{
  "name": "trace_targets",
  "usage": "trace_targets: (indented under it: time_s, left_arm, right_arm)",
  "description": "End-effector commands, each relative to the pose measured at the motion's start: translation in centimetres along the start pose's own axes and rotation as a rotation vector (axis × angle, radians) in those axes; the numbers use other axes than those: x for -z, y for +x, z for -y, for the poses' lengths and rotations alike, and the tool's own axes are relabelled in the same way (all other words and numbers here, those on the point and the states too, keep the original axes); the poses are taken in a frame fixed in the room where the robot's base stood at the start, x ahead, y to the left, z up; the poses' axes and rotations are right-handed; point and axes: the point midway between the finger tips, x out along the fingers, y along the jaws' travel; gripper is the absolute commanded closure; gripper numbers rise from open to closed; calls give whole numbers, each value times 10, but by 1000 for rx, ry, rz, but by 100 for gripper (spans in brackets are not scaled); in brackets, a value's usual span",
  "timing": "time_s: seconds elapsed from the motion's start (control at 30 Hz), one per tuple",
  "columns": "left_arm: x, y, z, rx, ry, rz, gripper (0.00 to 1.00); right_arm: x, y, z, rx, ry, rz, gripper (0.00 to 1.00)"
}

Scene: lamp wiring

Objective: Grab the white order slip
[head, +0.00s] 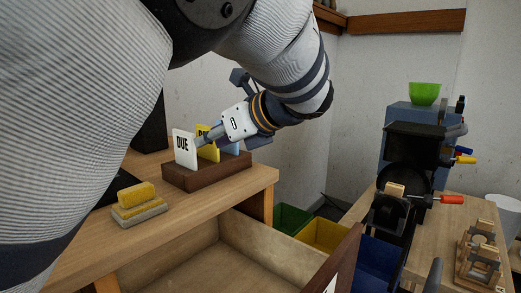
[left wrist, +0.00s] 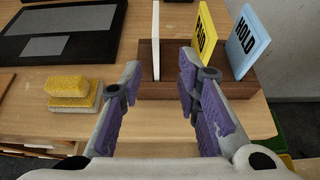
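The white order slip (head: 182,152), marked DUE, stands upright in a brown wooden holder (head: 205,174) on the desk. In the left wrist view the slip (left wrist: 156,42) shows nearly edge-on. A yellow PAID slip (left wrist: 203,35) and a light blue HOLD slip (left wrist: 247,44) stand to its right in the same holder. My left gripper (head: 204,140) is at the holder. In the wrist view its two purple-padded fingers (left wrist: 157,78) are spread apart, and the white slip lines up between them. I cannot tell whether they touch it. My right gripper is not in view.
A yellow sponge (head: 137,196) lies on the desk left of the holder. A dark laptop (left wrist: 70,28) lies behind it. An open drawer (head: 250,250) juts out in front. Coloured bins (head: 323,232) and a bench with black equipment (head: 410,150) are at right.

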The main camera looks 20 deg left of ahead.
Motion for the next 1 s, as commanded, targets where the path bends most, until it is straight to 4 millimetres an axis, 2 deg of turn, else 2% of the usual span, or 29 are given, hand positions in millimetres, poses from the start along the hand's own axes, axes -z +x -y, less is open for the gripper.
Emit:
trace_targets:
  time_s: [0.2, 0.37, 0.6, 0.7, 0.9, 1.0]
  left_arm:
    - [2, 47, -3, -10, 8, -3, 70]
    - [1, 68, -3, -7, 5, -1, 70]
    - [-1, 111, -8, -6, 2, -2, 70]
    - [0, 119, -8, -4, 2, -2, 70]
    - [-1, 119, -8, -3, 1, -1, 70]
    - [-1, 119, -8, -3, 1, -1, 93]
  right_arm:
    - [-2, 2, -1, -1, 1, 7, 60]
    - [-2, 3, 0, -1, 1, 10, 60]
    - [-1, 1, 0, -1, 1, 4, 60]
    - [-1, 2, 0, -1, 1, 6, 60]
    - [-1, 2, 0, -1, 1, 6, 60]
    - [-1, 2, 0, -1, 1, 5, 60]
